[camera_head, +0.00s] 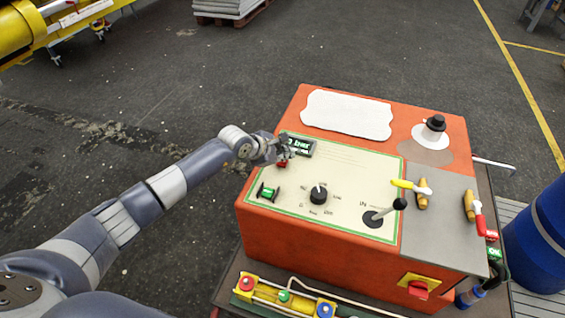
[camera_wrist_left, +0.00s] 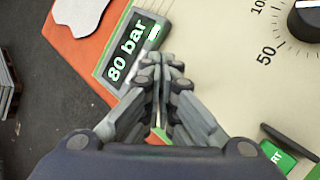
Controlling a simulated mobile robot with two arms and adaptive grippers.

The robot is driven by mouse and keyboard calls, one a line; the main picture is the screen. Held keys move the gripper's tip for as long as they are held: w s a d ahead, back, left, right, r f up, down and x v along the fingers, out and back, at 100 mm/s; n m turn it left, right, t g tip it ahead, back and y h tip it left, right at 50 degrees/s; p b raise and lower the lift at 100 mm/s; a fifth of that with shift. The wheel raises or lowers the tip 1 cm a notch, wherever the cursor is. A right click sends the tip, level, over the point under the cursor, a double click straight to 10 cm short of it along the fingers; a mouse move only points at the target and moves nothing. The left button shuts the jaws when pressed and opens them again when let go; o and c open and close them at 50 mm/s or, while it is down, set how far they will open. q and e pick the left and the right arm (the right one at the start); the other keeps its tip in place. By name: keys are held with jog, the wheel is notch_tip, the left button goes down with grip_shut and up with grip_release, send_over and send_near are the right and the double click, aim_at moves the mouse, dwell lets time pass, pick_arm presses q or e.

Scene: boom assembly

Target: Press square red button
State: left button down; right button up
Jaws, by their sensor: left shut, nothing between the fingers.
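A red button (camera_head: 281,163) shows partly on the cream panel of the orange machine, just below the black display. My left gripper (camera_head: 285,150) is over that upper left part of the panel, with its fingertips close to the display and the red button. In the left wrist view the closed fingertips (camera_wrist_left: 162,68) point at the panel beside the "80 bar" display (camera_wrist_left: 132,46); nothing shows between them. There the fingers hide the red button, and I cannot tell whether they touch it. Another red button (camera_head: 418,289) sits on a yellow plate on the machine's front. My right gripper is not in view.
The panel also has a green button (camera_head: 268,192), a black dial (camera_head: 318,195) and a black-knobbed lever (camera_head: 385,212). Handles stand on the grey plate (camera_head: 437,240) at right. A blue barrel (camera_head: 540,240) stands beside the cart. The floor at left is open.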

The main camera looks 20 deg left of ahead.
aim_at(284, 163)
pick_arm(q)
jog(key=shift+f, duration=0.1)
dwell(0.4)
jog(key=shift+f+b, duration=0.5)
jog(key=shift+b, duration=0.05)
dwell(0.6)
jog(key=shift+r+p, duration=0.45)
jog(key=shift+r, duration=0.55)
jog(key=shift+r+p, duration=1.75)
jog(key=shift+r, duration=0.75)
